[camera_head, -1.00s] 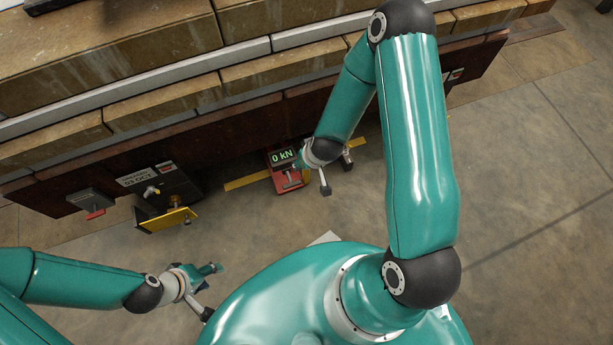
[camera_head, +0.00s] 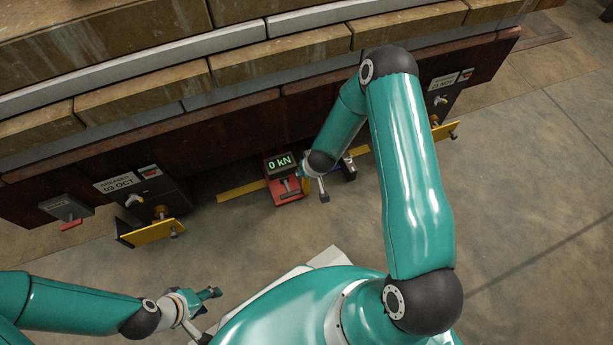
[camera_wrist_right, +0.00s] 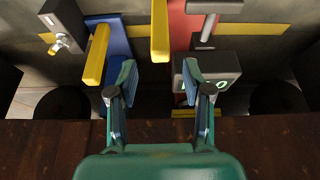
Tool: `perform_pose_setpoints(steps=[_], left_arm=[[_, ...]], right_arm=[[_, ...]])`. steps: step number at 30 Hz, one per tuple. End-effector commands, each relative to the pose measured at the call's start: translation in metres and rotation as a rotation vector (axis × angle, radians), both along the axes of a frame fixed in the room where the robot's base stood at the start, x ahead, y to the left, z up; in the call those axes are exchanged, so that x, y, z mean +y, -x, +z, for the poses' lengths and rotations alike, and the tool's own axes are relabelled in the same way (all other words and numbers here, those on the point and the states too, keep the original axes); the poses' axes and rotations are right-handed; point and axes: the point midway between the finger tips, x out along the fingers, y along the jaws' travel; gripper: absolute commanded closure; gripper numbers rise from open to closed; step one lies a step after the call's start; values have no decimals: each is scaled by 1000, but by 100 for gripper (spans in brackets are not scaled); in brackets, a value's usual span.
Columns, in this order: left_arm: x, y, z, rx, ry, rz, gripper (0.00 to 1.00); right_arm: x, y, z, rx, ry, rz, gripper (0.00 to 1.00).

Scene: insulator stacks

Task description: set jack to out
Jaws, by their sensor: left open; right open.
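The red jack unit (camera_head: 290,199) stands on the floor by the rusty beam in the head view, with a dark box on it reading "0 kN". In the right wrist view its red body (camera_wrist_right: 188,30) lies beyond the right finger, with the grey readout box (camera_wrist_right: 212,68) close to that finger. My right gripper (camera_wrist_right: 158,78) is open and empty. A yellow bar (camera_wrist_right: 160,32) stands ahead between its fingers. In the head view the right wrist partly hides this area. My left gripper (camera_head: 206,312) is open and empty, low at the left, apart from everything.
Dark boxes with yellow plates stand at left (camera_head: 154,232) and right (camera_head: 446,131). A grey box with a red handle (camera_head: 69,224) is far left.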

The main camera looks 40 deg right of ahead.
Motion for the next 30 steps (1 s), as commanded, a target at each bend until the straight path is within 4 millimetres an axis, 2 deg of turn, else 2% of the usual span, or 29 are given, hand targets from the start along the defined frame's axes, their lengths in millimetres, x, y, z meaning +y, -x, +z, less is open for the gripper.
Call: perform_pose_setpoints(steps=[1,3,9,14,23,30], left_arm=[[0,0,-10,0,0,0,50],[0,0,-16,0,0,0,50],[0,0,-27,0,0,0,50],[0,0,-29,0,0,0,50],[0,0,-29,0,0,0,50],[0,0,-29,0,0,0,50]], right_arm=[[-1,-4,-16,1,0,0,50],[-2,-9,-28,1,-1,0,50],[-5,-20,-52,0,0,-1,50],[-5,-23,-59,1,-1,1,50],[-5,-24,-59,0,-1,1,50],[-5,-24,-59,0,-1,1,90]])
